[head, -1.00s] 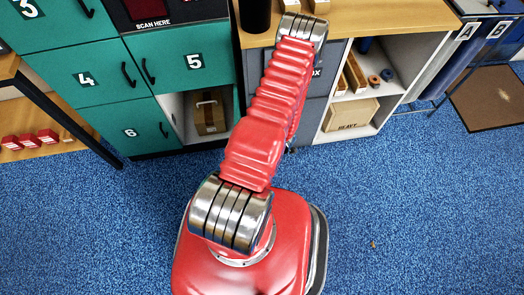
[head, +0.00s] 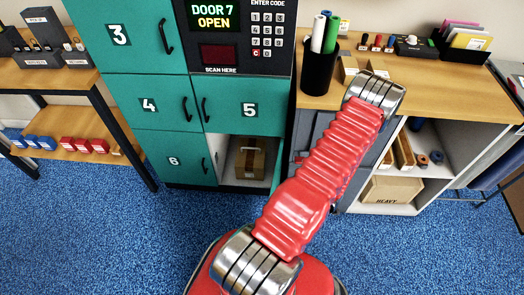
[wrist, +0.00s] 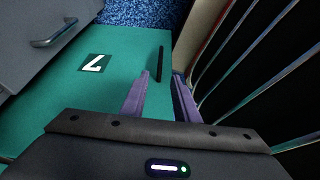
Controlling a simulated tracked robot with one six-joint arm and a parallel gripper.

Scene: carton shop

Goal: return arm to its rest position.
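My red ribbed arm (head: 335,150) reaches from my base up and right to the front of the wooden counter in the head view. My gripper is hidden there behind the arm and counter. In the wrist view, my gripper (wrist: 162,92) shows two purple fingers apart, with nothing held between them. Ahead of them is teal door 7 (wrist: 60,115) with its black handle (wrist: 160,65). The handle appears beyond the gap between the fingertips; I cannot tell how far.
The locker display (head: 212,18) reads "DOOR 7 OPEN". A brown carton (head: 250,158) sits in the open compartment. A pen cup (head: 319,75) stands on the counter (head: 440,92) near my arm. A grey drawer front (wrist: 35,35) is close by. Blue carpet (head: 110,235) is clear at left.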

